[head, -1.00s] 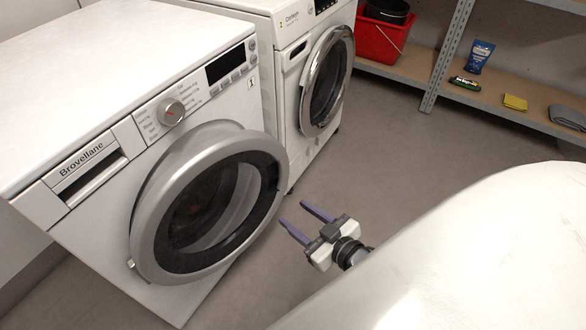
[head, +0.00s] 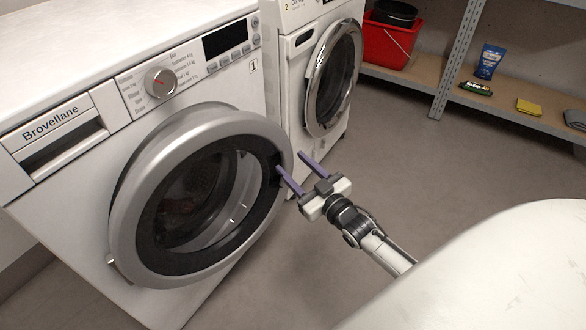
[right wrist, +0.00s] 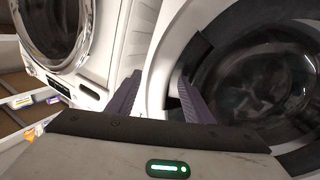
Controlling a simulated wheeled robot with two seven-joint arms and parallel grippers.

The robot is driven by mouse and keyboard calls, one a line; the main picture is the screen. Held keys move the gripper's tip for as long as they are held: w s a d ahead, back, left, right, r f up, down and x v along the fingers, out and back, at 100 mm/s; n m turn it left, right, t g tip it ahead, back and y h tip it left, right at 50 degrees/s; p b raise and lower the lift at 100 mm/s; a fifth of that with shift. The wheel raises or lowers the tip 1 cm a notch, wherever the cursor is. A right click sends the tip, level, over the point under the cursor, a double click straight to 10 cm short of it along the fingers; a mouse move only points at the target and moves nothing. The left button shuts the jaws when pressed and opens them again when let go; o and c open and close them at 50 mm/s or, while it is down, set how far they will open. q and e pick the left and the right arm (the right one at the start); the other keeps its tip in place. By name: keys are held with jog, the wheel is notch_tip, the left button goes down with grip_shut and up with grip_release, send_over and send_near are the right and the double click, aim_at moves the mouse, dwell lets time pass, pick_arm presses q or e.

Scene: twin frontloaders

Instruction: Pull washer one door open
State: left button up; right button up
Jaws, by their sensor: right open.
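Washer one (head: 72,190) is the white Brovellane machine with a "1" label, on the left in the head view. My right gripper (head: 290,161) is open at the right edge of this door. One purple finger overlaps the dark inner ring and the other is outside the rim. In the right wrist view the door rim (right wrist: 178,45) passes between the two open fingers (right wrist: 160,76). Contact cannot be told. My left gripper is not in view.
Washer two (head: 283,75), with a chrome-ringed door, stands just behind and right of washer one. A shelf (head: 430,72) at the back right holds a red bucket (head: 385,45), a blue pouch (head: 489,61) and a yellow sponge (head: 529,107). The floor between is clear.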

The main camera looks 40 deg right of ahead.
jog(key=shift+w, duration=0.6)
grip_shut()
jog(key=shift+s, duration=0.15)
